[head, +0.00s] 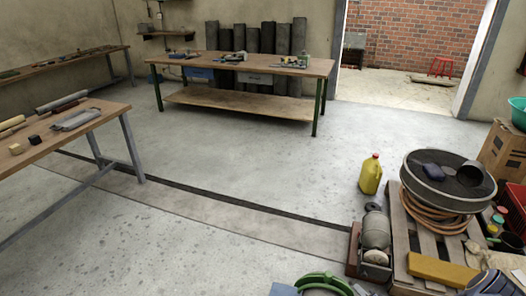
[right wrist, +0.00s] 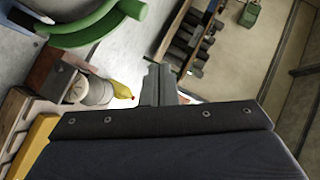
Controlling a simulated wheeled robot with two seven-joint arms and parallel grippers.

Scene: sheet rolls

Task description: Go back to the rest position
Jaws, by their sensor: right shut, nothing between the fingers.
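My right gripper (right wrist: 160,84) shows in the right wrist view as grey fingers past a dark wrist body, closed together with nothing between them. It is clear of the things around it. In the head view a dark part at the bottom right corner looks like my right arm; its fingers cannot be made out there. My left gripper is in neither view. A grey sheet roll (head: 61,101) and a brown roll lie on the left wooden table (head: 100,118), far from my right arm.
A pallet (head: 405,240) at the right holds a round pan (head: 410,178) and a coiled hose (head: 437,213). A yellow jug (head: 370,175) stands beside it. A green ring-shaped thing (head: 320,281) is at the bottom. A workbench (head: 240,65) stands at the back. The middle floor is clear.

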